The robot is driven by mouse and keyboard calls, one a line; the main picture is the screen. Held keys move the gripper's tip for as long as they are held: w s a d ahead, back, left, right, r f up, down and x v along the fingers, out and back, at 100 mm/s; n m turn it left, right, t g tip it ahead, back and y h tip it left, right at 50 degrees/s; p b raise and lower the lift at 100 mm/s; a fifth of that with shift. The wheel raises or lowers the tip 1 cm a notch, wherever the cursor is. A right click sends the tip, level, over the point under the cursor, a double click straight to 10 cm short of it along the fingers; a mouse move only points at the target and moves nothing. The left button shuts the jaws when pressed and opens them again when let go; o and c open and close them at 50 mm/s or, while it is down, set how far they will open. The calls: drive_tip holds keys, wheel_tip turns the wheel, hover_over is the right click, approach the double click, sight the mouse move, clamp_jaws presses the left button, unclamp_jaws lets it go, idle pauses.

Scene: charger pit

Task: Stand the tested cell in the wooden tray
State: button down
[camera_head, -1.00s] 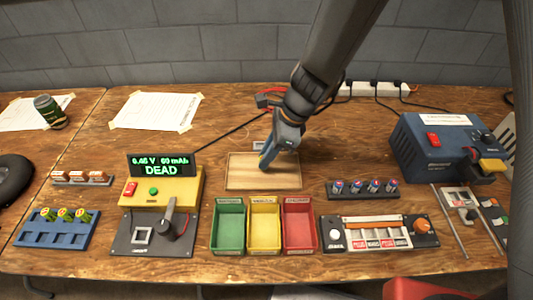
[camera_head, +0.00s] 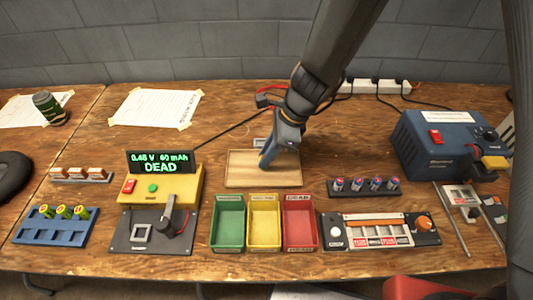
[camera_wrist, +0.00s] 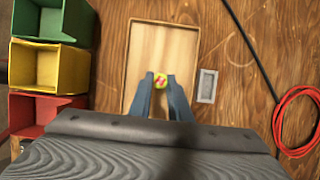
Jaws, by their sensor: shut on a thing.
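The wooden tray (camera_head: 240,170) is a shallow, light-wood tray in the middle of the table, behind the coloured bins. My gripper (camera_head: 265,163) points down over the tray's right part. In the wrist view, my gripper (camera_wrist: 163,82) has its two blue fingers shut on a cell (camera_wrist: 160,80), whose yellow-green end with a pink mark shows between the fingertips. I cannot tell whether the cell touches the tray floor. In the head view the fingers hide the cell. The tray shows no other cell.
Green (camera_head: 228,222), yellow (camera_head: 264,222) and red (camera_head: 299,222) bins stand in front of the tray. The tester display (camera_head: 161,163) reads 0.46 V, 60 mAh, DEAD. A blue rack (camera_head: 55,226) holds yellow-green cells. A grey rack (camera_head: 364,187) stands right of the tray. A red cable (camera_wrist: 297,120) lies nearby.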

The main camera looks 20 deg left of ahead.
drive_tip(key=shift+f, duration=0.3)
idle(0.7)
drive_tip(key=c, duration=1.6)
unclamp_jaws()
drive_tip(key=shift+o, duration=0.2)
drive_tip(key=shift+r, duration=0.15)
drive_tip(key=shift+r+p, duration=3.4)
drive_tip(key=shift+p, duration=0.2)
